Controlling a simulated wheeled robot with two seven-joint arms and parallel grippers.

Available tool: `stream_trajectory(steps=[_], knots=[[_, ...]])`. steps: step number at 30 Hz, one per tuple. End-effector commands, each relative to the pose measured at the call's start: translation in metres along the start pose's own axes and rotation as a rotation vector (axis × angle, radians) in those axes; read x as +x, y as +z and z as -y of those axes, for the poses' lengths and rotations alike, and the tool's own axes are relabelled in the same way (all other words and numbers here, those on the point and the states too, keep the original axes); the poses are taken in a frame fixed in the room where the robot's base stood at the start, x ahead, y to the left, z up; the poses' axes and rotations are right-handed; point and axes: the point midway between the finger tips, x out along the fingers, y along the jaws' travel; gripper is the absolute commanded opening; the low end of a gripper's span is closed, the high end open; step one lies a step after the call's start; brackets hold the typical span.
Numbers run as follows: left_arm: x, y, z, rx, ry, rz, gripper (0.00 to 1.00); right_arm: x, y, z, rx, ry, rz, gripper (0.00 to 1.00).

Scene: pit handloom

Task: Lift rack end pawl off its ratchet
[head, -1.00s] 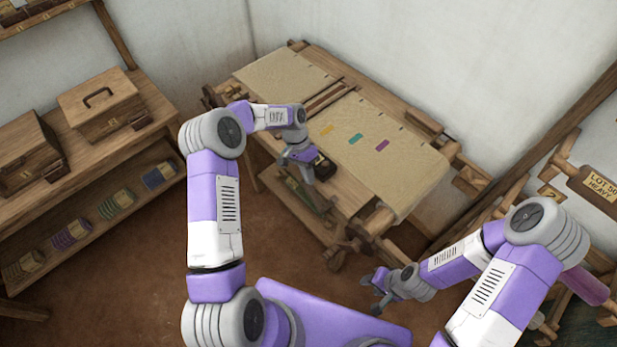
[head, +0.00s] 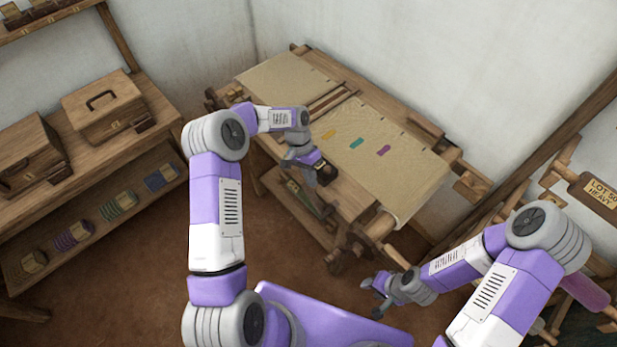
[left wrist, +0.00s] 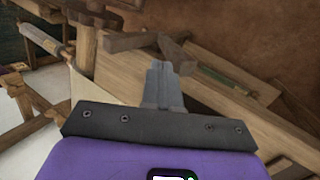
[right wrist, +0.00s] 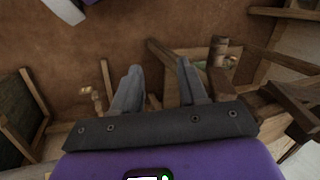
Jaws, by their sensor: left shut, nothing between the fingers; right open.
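The loom's near corner holds dark wooden wheel-like parts (head: 350,250) at the end of the front roller. I cannot make out for certain which of these is the rack end pawl or its ratchet. My left gripper (head: 315,181) is at the loom's front edge, left of that corner. In the left wrist view its fingers (left wrist: 160,82) are together and empty. They lie in front of a dark wooden bar (left wrist: 128,42) and a wooden beam; contact is unclear. My right gripper (head: 377,294) is open and empty over the floor near the corner, and its spread fingers show in the right wrist view (right wrist: 158,82).
Cream cloth (head: 395,175) with small coloured marks covers the loom top. A shelf with boxes (head: 103,105) and yarn stands at the left. The brown floor (head: 285,225) between is mostly clear.

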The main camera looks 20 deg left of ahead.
Motion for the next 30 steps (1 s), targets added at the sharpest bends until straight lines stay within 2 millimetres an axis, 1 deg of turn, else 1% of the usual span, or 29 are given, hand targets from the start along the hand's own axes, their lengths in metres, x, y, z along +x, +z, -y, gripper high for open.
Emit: stream_trajectory(steps=[1, 2, 3, 4, 9, 12, 15, 18, 21, 30], knots=[[-0.009, -0.001, -0.014, 0.007, 0.001, 0.0, 0.0, -0.008, 0.0, 0.003, 0.0, 0.0, 0.0, 0.43], [-0.013, -0.001, -0.021, 0.007, 0.002, 0.0, 0.0, -0.011, 0.001, 0.004, 0.0, 0.0, 0.0, 0.43], [-0.02, -0.002, -0.022, 0.004, 0.001, -0.005, 0.0, -0.011, 0.0, 0.004, 0.0, 0.0, 0.0, 0.43], [-0.027, -0.003, -0.019, 0.002, 0.001, -0.007, 0.0, -0.009, 0.0, 0.004, -0.001, 0.0, -0.001, 0.43], [-0.065, -0.003, -0.015, 0.003, 0.004, -0.005, 0.0, -0.008, 0.0, 0.003, 0.0, 0.0, 0.0, 0.43], [-0.083, -0.003, -0.014, 0.004, 0.005, -0.004, 0.0, -0.009, 0.0, 0.003, 0.0, 0.0, 0.0, 0.43], [-0.097, -0.003, -0.013, 0.005, 0.006, -0.001, 0.0, -0.009, 0.001, 0.004, 0.0, 0.0, 0.0, 0.43], [-0.105, -0.003, -0.013, 0.005, 0.006, 0.0, 0.0, -0.01, 0.001, 0.004, 0.0, 0.0, 0.0, 0.43], [-0.108, -0.003, -0.012, 0.005, 0.007, 0.0, 0.0, -0.01, 0.001, 0.004, 0.0, 0.0, 0.0, 0.43], [-0.109, -0.003, -0.013, 0.006, 0.008, 0.001, 0.0, -0.01, 0.0, 0.004, 0.0, 0.0, 0.0, 0.43]])
